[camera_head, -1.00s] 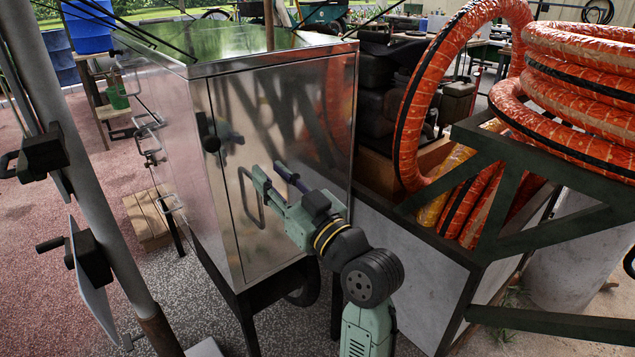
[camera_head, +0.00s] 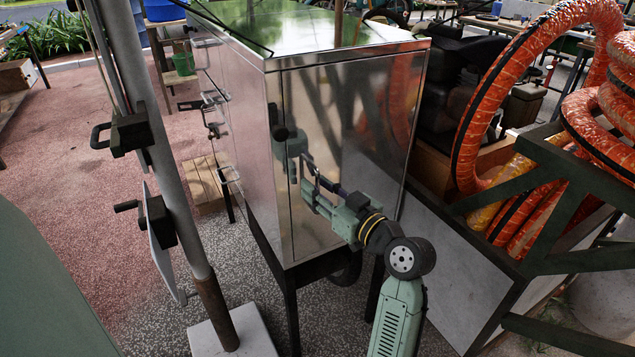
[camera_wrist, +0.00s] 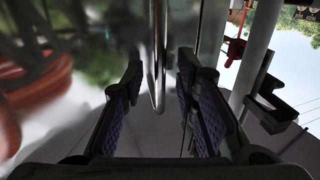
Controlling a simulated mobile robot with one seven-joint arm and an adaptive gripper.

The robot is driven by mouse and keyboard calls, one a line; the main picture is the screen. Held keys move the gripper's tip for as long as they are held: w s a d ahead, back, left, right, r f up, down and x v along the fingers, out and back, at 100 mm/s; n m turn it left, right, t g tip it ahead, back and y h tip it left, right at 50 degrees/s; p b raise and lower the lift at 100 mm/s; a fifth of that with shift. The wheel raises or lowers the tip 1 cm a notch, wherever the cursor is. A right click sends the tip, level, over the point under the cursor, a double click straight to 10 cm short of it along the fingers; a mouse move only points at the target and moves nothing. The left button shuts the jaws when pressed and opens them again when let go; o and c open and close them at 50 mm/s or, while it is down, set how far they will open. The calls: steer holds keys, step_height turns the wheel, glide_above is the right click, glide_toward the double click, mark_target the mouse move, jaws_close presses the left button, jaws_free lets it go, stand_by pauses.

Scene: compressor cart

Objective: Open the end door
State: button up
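The end door (camera_head: 345,125) is a shiny metal panel on the near end of the metal cabinet. A looped bar handle (camera_head: 308,170) stands out from the door, partly hidden by my gripper (camera_head: 318,187). In the wrist view my gripper (camera_wrist: 160,92) is open, with a finger on either side. The handle's bar (camera_wrist: 158,50) shows between and beyond the fingers, with gaps on both sides. I cannot tell how far it reaches between them.
A grey post (camera_head: 165,170) with dark crank handles stands left of the cabinet. Orange hoses (camera_head: 500,80) and a dark green frame (camera_head: 565,262) crowd the right side. The paved floor (camera_head: 70,140) at the left is fairly clear.

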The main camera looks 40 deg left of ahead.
steer(key=shift+a, duration=0.35)
steer(key=shift+c, duration=0.4)
jaws_close()
stand_by(0.4)
